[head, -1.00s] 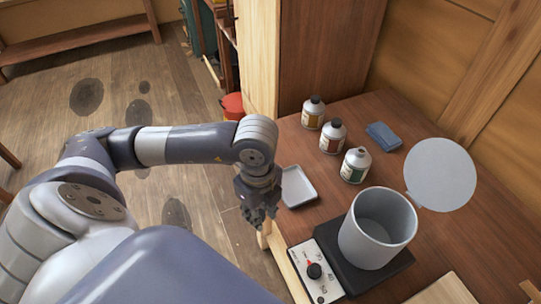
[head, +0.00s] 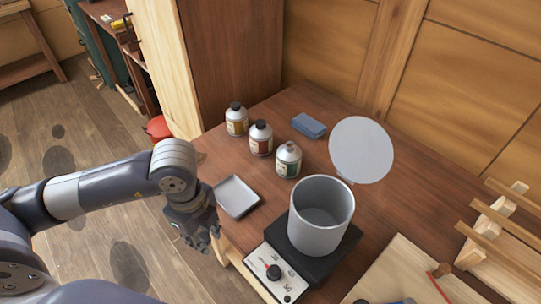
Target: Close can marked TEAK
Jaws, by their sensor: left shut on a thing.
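Three small metal cans stand upright in a row on the wooden bench. The can with an ochre label (head: 237,122) and the can with a red-brown label (head: 261,141) have black caps. The can with a green label (head: 289,162) shows a pale top with a narrow neck and no black cap that I can see. The lettering is too small to read, so I cannot tell which is TEAK. My left gripper (head: 203,238) points down beside the bench's front left edge, apart from the cans. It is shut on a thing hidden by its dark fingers. My right gripper is out of view.
A shallow grey tray (head: 254,207) lies between my gripper and the cans. A grey pot (head: 318,238) with a raised round lid (head: 361,150) stands on a dark heater with a dial (head: 274,272). A blue block (head: 309,125) lies behind. A wooden rack (head: 492,228) is at right.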

